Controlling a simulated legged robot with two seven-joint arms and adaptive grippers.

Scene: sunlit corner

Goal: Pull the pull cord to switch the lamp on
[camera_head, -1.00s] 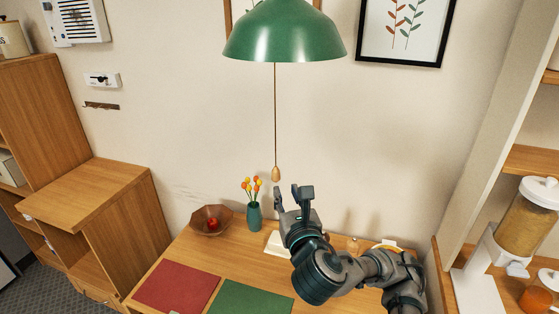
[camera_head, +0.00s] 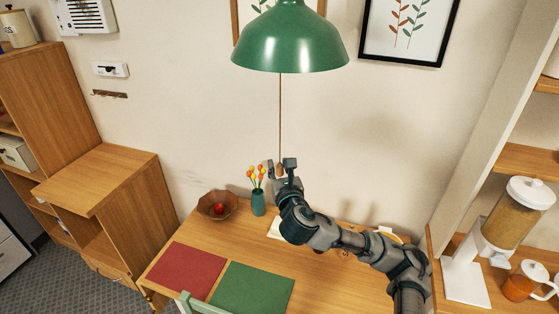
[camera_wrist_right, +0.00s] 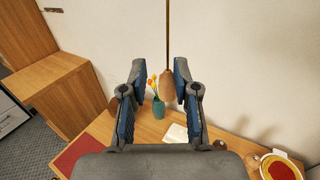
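The green lamp (camera_head: 290,42) hangs at the top of the head view. Its thin pull cord (camera_head: 280,120) hangs straight down and ends in a wooden knob, which shows in the right wrist view (camera_wrist_right: 167,85). My right gripper (camera_head: 281,166) is raised at the knob, which it partly hides in the head view. In the right wrist view its two fingers (camera_wrist_right: 158,88) stand apart with the knob between or just beyond their tips, closer to the right finger. I cannot tell whether that finger touches it. My left gripper is not in view.
A teal vase with orange flowers (camera_head: 258,203) and a wooden bowl with a red apple (camera_head: 231,205) stand on the desk, left of my right arm. Red (camera_head: 186,270) and green (camera_head: 252,288) mats lie in front. A shelf with a dispenser (camera_head: 515,215) is at the right.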

